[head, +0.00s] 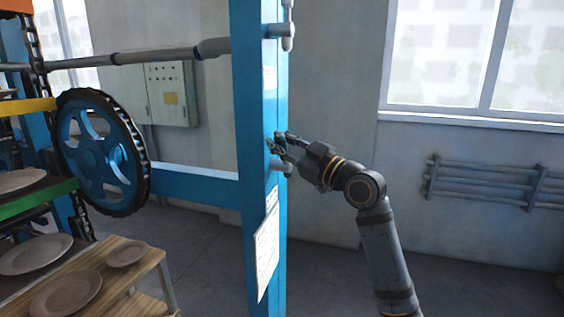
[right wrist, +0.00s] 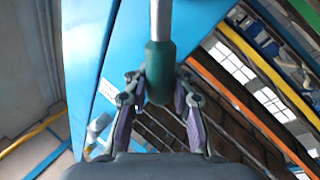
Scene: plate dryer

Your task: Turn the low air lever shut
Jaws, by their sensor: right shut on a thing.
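The low air lever (right wrist: 160,62) shows in the right wrist view as a pale rod with a dark green grip. In the head view it is mostly hidden behind my right gripper (head: 281,145), at the right side of the blue post (head: 257,120). In the right wrist view the fingers of my right gripper (right wrist: 158,104) stand on both sides of the green grip and are shut on it. A grey valve fitting (head: 281,165) shows just below the fingers in the head view. My left gripper is not in view.
An upper lever fitting (head: 281,32) sits higher on the same post. A paper sheet (head: 267,252) hangs below. To the left are a blue chain wheel (head: 97,152) and a wooden rack (head: 92,262) with plates. Pipes (head: 490,180) run along the right wall.

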